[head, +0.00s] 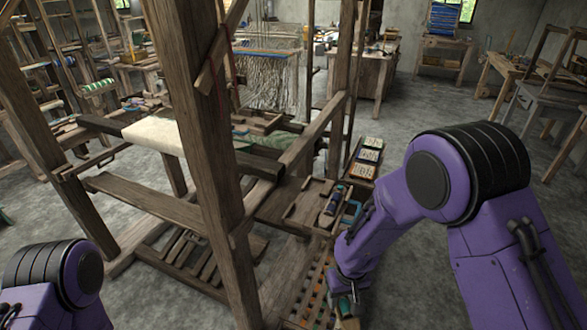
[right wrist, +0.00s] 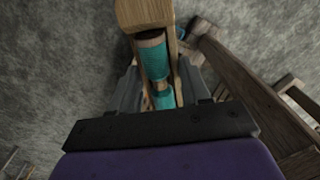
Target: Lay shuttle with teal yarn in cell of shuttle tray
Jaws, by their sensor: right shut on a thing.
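My right gripper (head: 343,308) is low at the bottom centre of the head view, mostly hidden by my own arm. In the right wrist view, the fingers (right wrist: 157,97) are shut on a wooden shuttle (right wrist: 135,14) with teal yarn (right wrist: 152,62) wound inside it. The shuttle extends beyond the fingers to the top of that view. A wooden tray with divided cells (head: 302,212), seemingly the shuttle tray, lies beyond my right gripper. A dark bluish shuttle-like item (head: 335,199) lies at its right side. My left gripper is not in view; only my left arm shows.
The loom's thick upright post (head: 205,150) stands left of the tray. A perforated wooden lattice (head: 311,291) is beside my right gripper. A box with pale cards (head: 369,155) is past the tray. Grey floor (head: 440,95) is open at upper right.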

